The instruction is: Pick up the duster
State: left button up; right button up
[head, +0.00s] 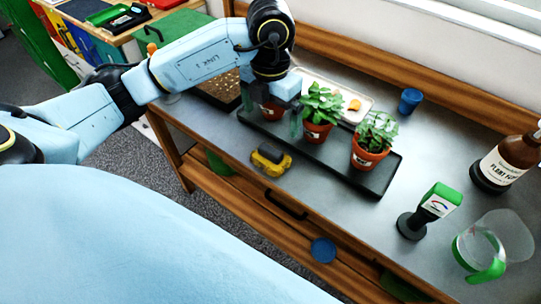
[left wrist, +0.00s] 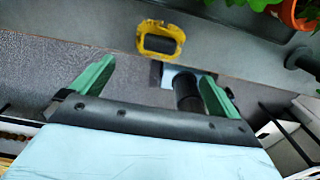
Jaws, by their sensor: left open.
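No thing in view is plainly a duster. A small yellow and black object (head: 271,160) lies at the front edge of the grey bench top, in front of the plant tray. I cannot tell whether it is the duster. In the left wrist view it shows as a yellow loop with a dark middle (left wrist: 160,40), beyond the fingertips and apart from them. My left gripper (head: 270,112) is above the bench by the left end of the plant tray, behind the yellow object. Its green fingers (left wrist: 157,73) are spread with nothing held between them. My right gripper is not in view.
A black tray (head: 377,187) holds potted plants (head: 320,110) beside my left gripper. A blue cup (head: 410,101), brown bottle (head: 512,160), green-topped meter (head: 433,205) and clear jug (head: 505,235) stand to the right. A drawer handle (head: 286,206) sits below the bench's front edge.

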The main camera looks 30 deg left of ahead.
aim_at(270, 149)
pick_arm(q)
notch_tip(270, 149, down, 13)
jog(key=shift+r+b, duration=0.1)
jog(key=shift+b, duration=0.25)
jog(key=c, duration=1)
notch_tip(270, 149, up, 10)
jog(key=shift+r+p, duration=0.1)
jog(key=shift+p, duration=0.25)
jog(key=o, duration=0.4)
jog(key=shift+c, duration=1.6)
